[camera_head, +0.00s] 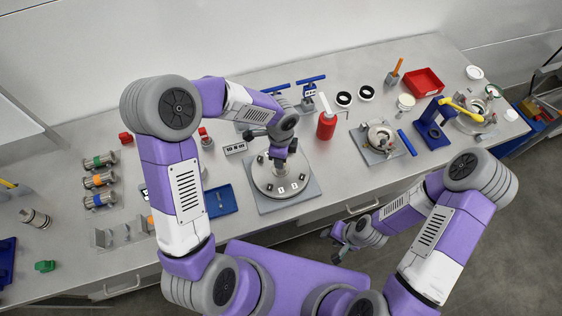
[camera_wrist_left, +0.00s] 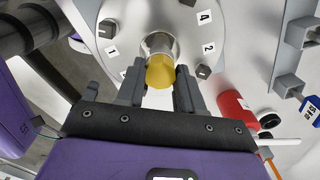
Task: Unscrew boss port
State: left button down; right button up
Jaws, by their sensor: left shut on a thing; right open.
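The boss port shows in the left wrist view as a silvery collar (camera_wrist_left: 158,42) with a yellow hexagonal cap (camera_wrist_left: 160,72), standing at the centre of a round metal lid (camera_wrist_left: 195,22) marked with numbers. My left gripper (camera_wrist_left: 161,84) is shut on the yellow cap, one finger on each side. In the head view the lid (camera_head: 264,184) sits on a grey square plate on the bench, and my left gripper (camera_head: 280,153) is above it, hiding the port. My right gripper (camera_head: 340,243) is open and empty in front of the bench's front edge.
A red bottle (camera_head: 326,126) stands right of the lid, with a clamp fixture (camera_head: 380,138) beyond it. A blue tray (camera_head: 220,201) lies left of the plate. Banded metal cylinders (camera_head: 99,180) lie farther left. A red bin (camera_head: 423,82) is at the back right.

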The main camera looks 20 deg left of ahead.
pick_arm(q)
jog(key=shift+f+n+b, duration=0.1)
jog(key=shift+n+b, duration=0.3)
jog(key=shift+n, duration=0.7)
pick_arm(e)
jog(key=shift+f, duration=0.75)
pick_arm(q)
jog(key=n+b, duration=0.2)
jog(key=n, duration=0.1)
jog(key=shift+w, duration=0.1)
jog(key=shift+n+b, duration=0.35)
jog(key=shift+n, duration=0.85)
pick_arm(e)
notch_tip(320, 180, down, 3)
jog(key=shift+r, duration=0.1)
